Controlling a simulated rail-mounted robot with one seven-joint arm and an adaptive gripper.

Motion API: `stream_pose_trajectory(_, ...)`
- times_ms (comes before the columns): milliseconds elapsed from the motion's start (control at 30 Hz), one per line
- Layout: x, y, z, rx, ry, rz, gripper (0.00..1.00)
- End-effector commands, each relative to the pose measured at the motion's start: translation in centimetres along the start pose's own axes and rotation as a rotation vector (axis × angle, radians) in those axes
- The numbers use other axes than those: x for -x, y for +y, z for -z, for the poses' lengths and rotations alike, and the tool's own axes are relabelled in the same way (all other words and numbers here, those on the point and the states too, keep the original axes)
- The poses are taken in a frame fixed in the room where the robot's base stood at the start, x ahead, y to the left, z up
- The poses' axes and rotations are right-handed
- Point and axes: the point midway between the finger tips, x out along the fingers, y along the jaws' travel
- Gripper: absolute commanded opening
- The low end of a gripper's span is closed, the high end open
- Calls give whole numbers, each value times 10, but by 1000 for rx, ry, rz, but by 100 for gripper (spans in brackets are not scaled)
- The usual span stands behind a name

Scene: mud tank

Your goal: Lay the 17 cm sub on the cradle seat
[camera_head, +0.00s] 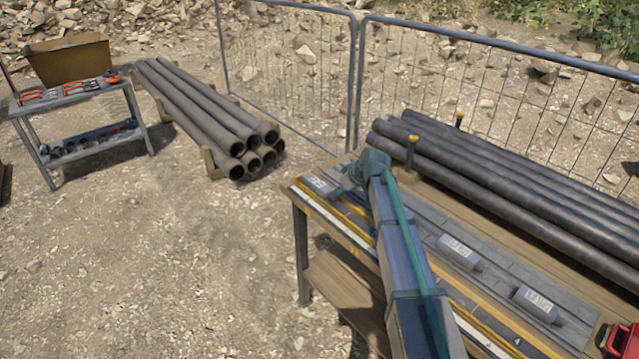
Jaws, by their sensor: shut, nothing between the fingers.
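Several short grey pieces with white labels lie on the bench (300,205). One labelled piece (318,183) is at the bench's far left end. A second labelled piece (460,251) lies mid-bench, and a third labelled piece (535,303) is further right. The label text is too small to read, so I cannot tell which is the 17 cm sub. My gripper (341,189) is low over the bench's left end, just right of the first piece. It is shut and empty, and partly hidden by my wrist. I cannot make out the cradle seat clearly.
A yellow strip (345,222) runs along the front. A red object (622,340) is at lower right. A pipe stack (200,110), tool table (75,100) and mesh fence (290,70) stand beyond.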

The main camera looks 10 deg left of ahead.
Motion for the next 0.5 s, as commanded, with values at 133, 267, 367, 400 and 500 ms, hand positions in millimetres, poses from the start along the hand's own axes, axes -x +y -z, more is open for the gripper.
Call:
stream_pose_trajectory(133, -4, 2, 8, 7, 2, -3, 0)
stream_pose_trajectory(267, -12, 2, 21, 6, 1, -2, 0)
stream_pose_trajectory(367, -21, 2, 34, 7, 0, -2, 0)
stream_pose_trajectory(400, -25, 2, 40, 8, 0, -1, 0)
stream_pose_trajectory(500, -36, 3, 55, 7, -1, -2, 0)
